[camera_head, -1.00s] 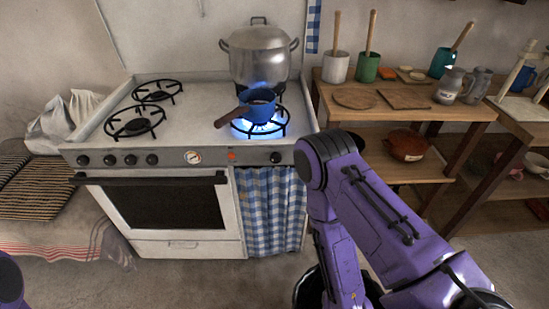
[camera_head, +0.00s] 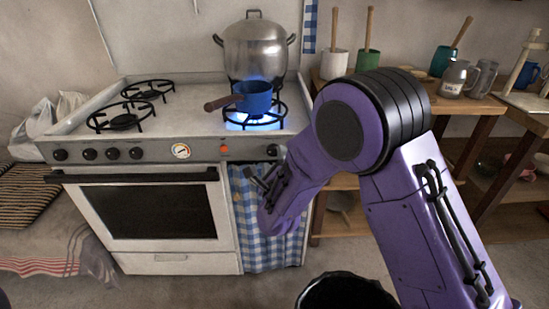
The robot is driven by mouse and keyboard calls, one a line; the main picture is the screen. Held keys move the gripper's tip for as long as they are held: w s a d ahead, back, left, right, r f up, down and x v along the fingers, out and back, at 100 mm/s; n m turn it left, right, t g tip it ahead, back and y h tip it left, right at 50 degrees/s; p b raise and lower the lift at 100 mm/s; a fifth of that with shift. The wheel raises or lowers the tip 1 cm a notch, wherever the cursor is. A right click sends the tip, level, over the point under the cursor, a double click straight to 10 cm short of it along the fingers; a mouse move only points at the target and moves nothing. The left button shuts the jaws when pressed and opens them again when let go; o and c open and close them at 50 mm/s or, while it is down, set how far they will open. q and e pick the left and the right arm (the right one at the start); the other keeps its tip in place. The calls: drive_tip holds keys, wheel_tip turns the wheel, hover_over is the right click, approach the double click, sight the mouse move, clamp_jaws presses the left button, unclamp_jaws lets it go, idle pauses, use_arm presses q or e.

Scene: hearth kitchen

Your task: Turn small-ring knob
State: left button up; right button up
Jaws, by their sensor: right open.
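The white stove has a grey front panel (camera_head: 155,150) with several black knobs in a group at its left and one black knob (camera_head: 272,150) at its right end. I cannot tell from labels which is the small-ring knob. My right gripper (camera_head: 264,178) is open and empty, just below and in front of the right-end knob, apart from it as far as I can see. My purple right arm reaches in from the right and hides the panel's right corner. My left gripper is out of view.
A blue saucepan (camera_head: 255,97) with a brown handle sits over a blue flame at the front right. A large steel pot (camera_head: 255,50) stands behind it. The oven handle (camera_head: 135,175) runs below the panel. A blue checked curtain (camera_head: 262,240) hangs behind my gripper.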

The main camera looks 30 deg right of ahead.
sight(273, 150)
drive_tip(key=shift+x, duration=1.4)
drive_tip(key=c, duration=1.1)
drive_tip(key=shift+o, duration=0.2)
drive_tip(key=shift+n, duration=0.3)
drive_tip(key=n+p, duration=0.1)
drive_tip(key=n, duration=0.2)
drive_tip(key=shift+r, duration=0.1)
drive_tip(key=n+p, duration=0.1)
drive_tip(key=n, duration=0.3)
drive_tip(key=shift+p, duration=0.4)
drive_tip(key=n+p, duration=0.2)
drive_tip(key=n, duration=0.4)
